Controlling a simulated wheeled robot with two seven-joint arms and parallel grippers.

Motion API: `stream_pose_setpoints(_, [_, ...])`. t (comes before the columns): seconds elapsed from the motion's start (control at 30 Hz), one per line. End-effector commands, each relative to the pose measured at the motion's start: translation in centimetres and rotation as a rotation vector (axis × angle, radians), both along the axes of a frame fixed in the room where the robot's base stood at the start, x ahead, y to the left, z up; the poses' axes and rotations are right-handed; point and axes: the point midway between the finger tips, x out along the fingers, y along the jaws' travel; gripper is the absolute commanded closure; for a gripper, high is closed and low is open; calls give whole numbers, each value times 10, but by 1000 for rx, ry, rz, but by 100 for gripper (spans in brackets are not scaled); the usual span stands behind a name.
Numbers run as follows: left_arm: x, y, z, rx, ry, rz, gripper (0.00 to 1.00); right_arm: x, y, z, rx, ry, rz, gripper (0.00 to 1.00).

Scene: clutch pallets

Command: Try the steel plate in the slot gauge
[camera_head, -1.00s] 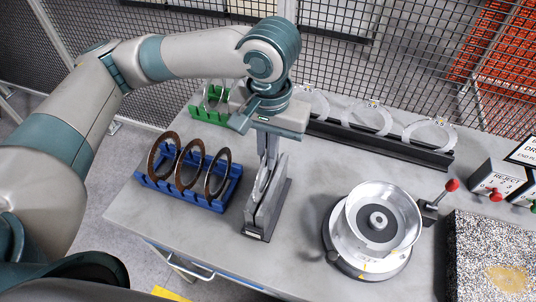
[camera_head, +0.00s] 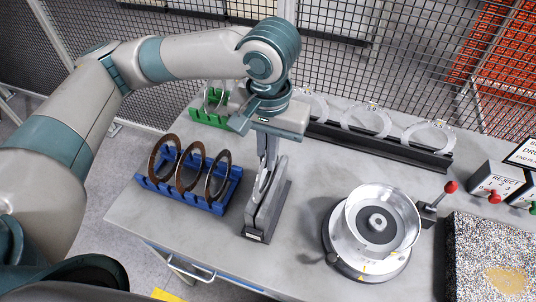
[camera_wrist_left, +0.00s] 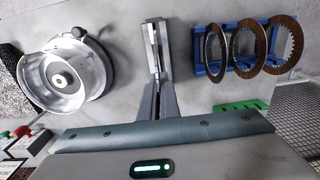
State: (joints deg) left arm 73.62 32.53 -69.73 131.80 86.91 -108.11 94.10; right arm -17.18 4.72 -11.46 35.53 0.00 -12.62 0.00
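The grey slot gauge (camera_head: 262,217) stands upright on the bench at the middle and also shows in the left wrist view (camera_wrist_left: 147,103). The thin steel plate (camera_head: 262,186) is a bright ring standing on edge, its lower part within the gauge's slot. My left gripper (camera_head: 267,160) points down over the gauge, its fingers closed on the plate's upper edge. The fingers hide part of the plate, and how deep it sits is hard to tell. My right gripper is out of view.
A blue rack (camera_head: 190,193) with three brown-rimmed plates stands left of the gauge. A green rack (camera_head: 207,117) is behind it. A dark rack (camera_head: 400,148) with clear rings lies at the back. A round metal drum (camera_head: 368,262) and red-knobbed lever (camera_head: 450,187) are at right.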

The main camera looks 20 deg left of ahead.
Motion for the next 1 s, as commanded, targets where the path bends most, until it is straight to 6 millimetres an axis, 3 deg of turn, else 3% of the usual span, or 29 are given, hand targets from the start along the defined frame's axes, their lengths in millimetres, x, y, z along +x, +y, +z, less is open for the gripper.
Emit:
stream_pose_setpoints(0.47, [0,0,2,-1,1,0,100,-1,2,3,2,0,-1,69])
stream_pose_setpoints(0.57, [0,0,2,0,1,0,76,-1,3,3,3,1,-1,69])
stream_pose_setpoints(1.0, [-1,0,2,0,2,0,76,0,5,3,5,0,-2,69])
